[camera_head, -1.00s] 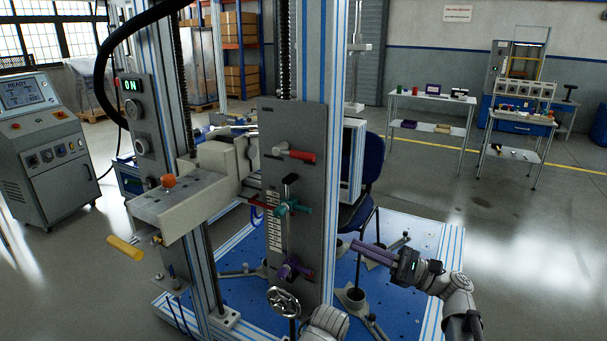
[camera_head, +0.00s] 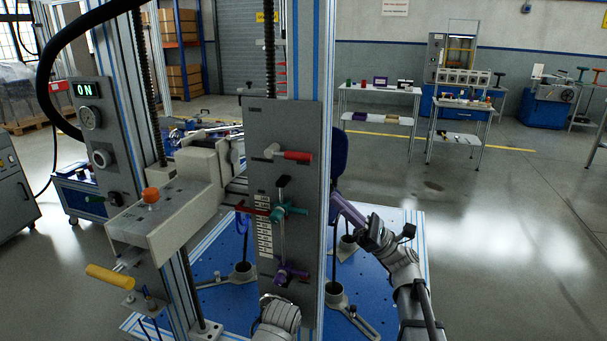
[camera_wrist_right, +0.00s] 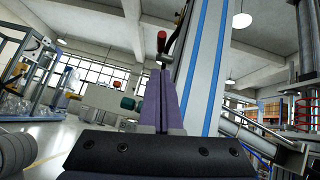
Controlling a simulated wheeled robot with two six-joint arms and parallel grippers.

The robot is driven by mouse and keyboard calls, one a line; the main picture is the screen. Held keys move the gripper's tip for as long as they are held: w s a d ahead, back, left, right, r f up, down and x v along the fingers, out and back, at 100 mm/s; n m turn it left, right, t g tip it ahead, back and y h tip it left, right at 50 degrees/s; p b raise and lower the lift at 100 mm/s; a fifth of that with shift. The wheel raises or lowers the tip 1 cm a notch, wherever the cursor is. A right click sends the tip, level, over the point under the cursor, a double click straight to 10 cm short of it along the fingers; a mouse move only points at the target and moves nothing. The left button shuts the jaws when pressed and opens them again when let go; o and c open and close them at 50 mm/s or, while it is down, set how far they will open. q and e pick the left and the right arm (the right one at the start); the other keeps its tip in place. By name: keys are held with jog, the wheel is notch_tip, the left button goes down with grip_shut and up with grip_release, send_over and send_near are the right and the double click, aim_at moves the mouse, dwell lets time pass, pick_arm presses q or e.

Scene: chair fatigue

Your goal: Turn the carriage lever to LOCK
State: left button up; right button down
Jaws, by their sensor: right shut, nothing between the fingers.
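A grey upright plate (camera_head: 261,135) on the machine's column carries a red-handled lever (camera_head: 296,156) at the top, a teal-handled lever (camera_head: 291,209) in the middle and a purple-handled lever (camera_head: 291,273) low down. I cannot tell which is the carriage lever; no LOCK marking is readable. My right gripper (camera_head: 337,199) is shut and empty, its purple fingers just right of the column, near the teal handle's height and apart from the levers. In the right wrist view, the closed fingers (camera_wrist_right: 160,99) point up, with the red handle (camera_wrist_right: 162,42) beyond and a teal handle (camera_wrist_right: 127,103) to the left.
The striped column (camera_head: 315,70) stands between my right gripper and the plate. A box with an orange knob (camera_head: 151,195) and a yellow handle (camera_head: 108,278) project at left. A blue base plate (camera_head: 215,297) lies below. Open floor extends to the right.

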aim_at(308, 174)
jog(key=shift+a, duration=0.1)
jog(key=p+x, duration=0.6)
jog(key=x, duration=0.3)
jog(key=shift+r+p, duration=0.2)
jog(key=shift+p, duration=0.15)
jog(key=shift+a+r, duration=0.2)
jog(key=shift+a, duration=0.15)
